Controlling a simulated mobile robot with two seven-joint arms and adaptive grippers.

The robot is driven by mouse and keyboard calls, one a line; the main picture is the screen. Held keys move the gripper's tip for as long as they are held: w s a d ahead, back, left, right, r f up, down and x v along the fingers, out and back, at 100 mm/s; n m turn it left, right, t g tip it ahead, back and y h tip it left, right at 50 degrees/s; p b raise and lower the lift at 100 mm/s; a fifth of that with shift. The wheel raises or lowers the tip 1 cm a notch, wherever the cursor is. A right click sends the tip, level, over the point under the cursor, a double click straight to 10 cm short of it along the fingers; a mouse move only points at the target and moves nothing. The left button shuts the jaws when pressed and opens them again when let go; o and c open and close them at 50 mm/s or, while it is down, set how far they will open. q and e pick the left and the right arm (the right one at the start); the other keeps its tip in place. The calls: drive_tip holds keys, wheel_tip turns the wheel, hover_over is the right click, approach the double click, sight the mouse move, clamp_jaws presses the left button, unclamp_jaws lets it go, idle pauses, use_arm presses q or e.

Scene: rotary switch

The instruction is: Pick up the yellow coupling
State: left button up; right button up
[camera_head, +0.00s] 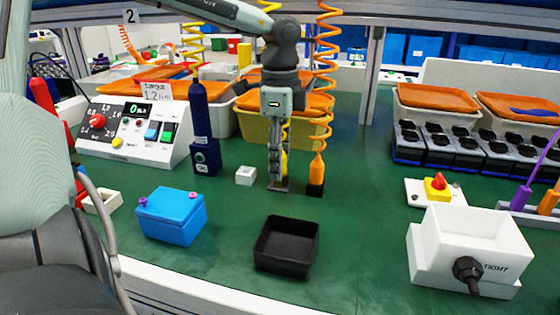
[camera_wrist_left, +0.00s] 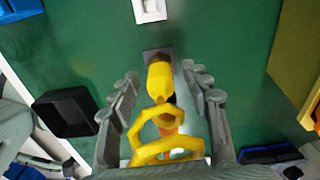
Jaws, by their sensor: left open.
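The yellow coupling (camera_wrist_left: 160,80) hangs on a yellow coiled hose and shows in the middle of the left wrist view, over a small grey plate (camera_wrist_left: 155,55). My left gripper (camera_wrist_left: 161,75) is open, with one finger on each side of the coupling. I cannot tell whether either finger touches it. In the head view my left gripper (camera_head: 278,168) points down at the middle of the green table and hides most of the coupling; only a yellow strip (camera_head: 285,140) shows beside the fingers. My right gripper is not in view.
An orange coupling (camera_head: 317,168) on an orange coil stands close to the right. A dark blue bottle-shaped tool (camera_head: 203,130) and a white cube (camera_head: 245,175) are to the left. A black tray (camera_head: 287,245) and a blue box (camera_head: 171,215) lie in front. Yellow bins (camera_head: 250,130) stand behind.

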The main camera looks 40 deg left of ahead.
use_arm(q)
drive_tip(key=shift+f, duration=0.1)
drive_tip(key=shift+c, duration=0.4)
clamp_jaws()
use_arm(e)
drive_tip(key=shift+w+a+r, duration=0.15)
use_arm(q)
drive_tip(key=shift+w+r, duration=0.1)
drive_tip(key=shift+r, duration=0.4)
drive_tip(key=r, duration=0.3)
drive_tip(key=shift+s+a+r, duration=0.25)
drive_tip(key=shift+s+r, duration=0.1)
drive_tip(key=shift+r, duration=0.05)
drive_tip(key=s+a+r+b, duration=0.1)
drive_tip(key=s+a+r, duration=0.5)
drive_tip(key=s, duration=0.2)
drive_tip(key=shift+s+a+r, duration=0.15)
drive_tip(key=shift+s+a, duration=0.15)
drive_tip(key=shift+a, duration=0.1)
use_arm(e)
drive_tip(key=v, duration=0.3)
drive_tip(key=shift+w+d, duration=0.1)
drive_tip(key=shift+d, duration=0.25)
